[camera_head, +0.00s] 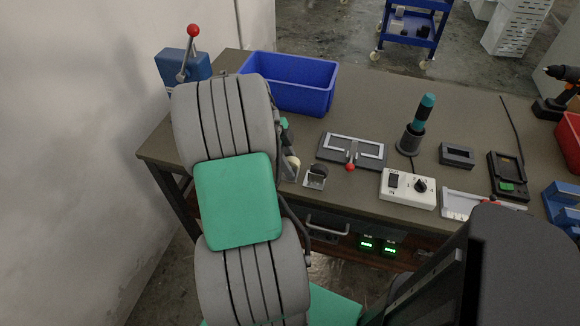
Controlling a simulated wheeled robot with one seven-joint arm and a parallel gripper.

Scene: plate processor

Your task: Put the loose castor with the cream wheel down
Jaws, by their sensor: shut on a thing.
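The loose castor with the cream wheel (292,168) is at the left part of the workbench, just right of my arm. My gripper (287,154) is shut on it. My grey and green arm hides most of the gripper and part of the castor. I cannot tell whether the castor touches the bench top (371,119). Another castor with a dark wheel and a silver plate (314,181) is close to its right, near the bench's front edge.
A blue bin (305,104) stands behind, and a blue press with a red-knobbed lever (185,66) stands at the back left. A grey fixture (353,150), a white control box (408,188) and a teal-topped tool (415,130) are to the right. Bare bench lies between the bin and the fixture.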

